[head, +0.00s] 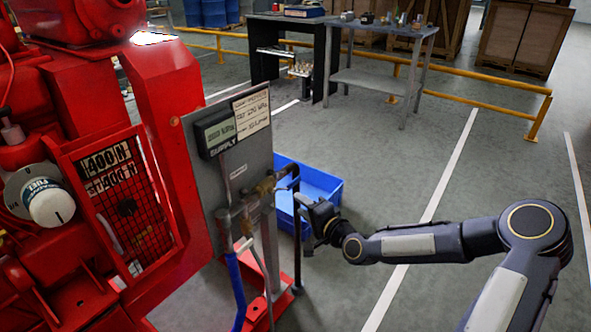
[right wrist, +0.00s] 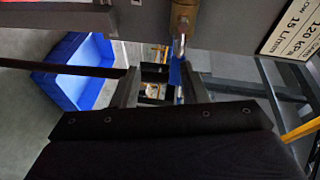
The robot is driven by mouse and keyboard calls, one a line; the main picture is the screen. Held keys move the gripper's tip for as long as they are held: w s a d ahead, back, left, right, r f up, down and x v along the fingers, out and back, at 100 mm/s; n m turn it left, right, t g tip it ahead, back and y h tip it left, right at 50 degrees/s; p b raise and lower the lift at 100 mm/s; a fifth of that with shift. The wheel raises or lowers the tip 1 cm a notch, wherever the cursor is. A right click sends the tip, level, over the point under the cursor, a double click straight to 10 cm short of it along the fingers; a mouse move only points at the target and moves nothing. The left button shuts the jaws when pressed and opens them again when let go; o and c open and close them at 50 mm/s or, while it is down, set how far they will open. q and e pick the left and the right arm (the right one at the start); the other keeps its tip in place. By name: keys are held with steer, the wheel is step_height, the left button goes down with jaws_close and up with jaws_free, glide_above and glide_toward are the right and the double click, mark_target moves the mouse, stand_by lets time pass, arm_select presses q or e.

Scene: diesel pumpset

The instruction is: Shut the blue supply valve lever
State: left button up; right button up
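In the right wrist view, the blue supply valve lever (right wrist: 176,74) shows as a narrow blue strip below a brass valve body (right wrist: 184,18) and a silver stem. My right gripper (right wrist: 160,80) is open, its two dark fingers apart. The blue strip lies between them in the picture, close to the right finger; I cannot tell whether they touch. In the head view, the right gripper (head: 305,208) is beside the brass fitting (head: 262,188) on the grey supply panel (head: 246,150). The lever is not clear there. My left gripper is out of view.
A red diesel pumpset (head: 165,100) fills the left. A blue hose (head: 236,290) runs down from the panel's pipes. A blue crate (head: 315,182) stands on the floor behind the panel. Yellow rails (head: 480,105) and a workbench (head: 385,80) are farther back. The right-hand floor is mostly clear.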

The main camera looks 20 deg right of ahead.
mark_target(296, 183)
steer(key=w+m, duration=0.1)
steer(key=w, duration=0.2)
steer(key=w+r+m+t, duration=0.1)
steer(key=w, duration=0.2)
steer(key=w+m+t+h, duration=0.1)
steer(key=w, duration=0.2)
steer(key=shift+d+r, duration=0.15)
steer(key=shift+r, duration=0.15)
jaws_close()
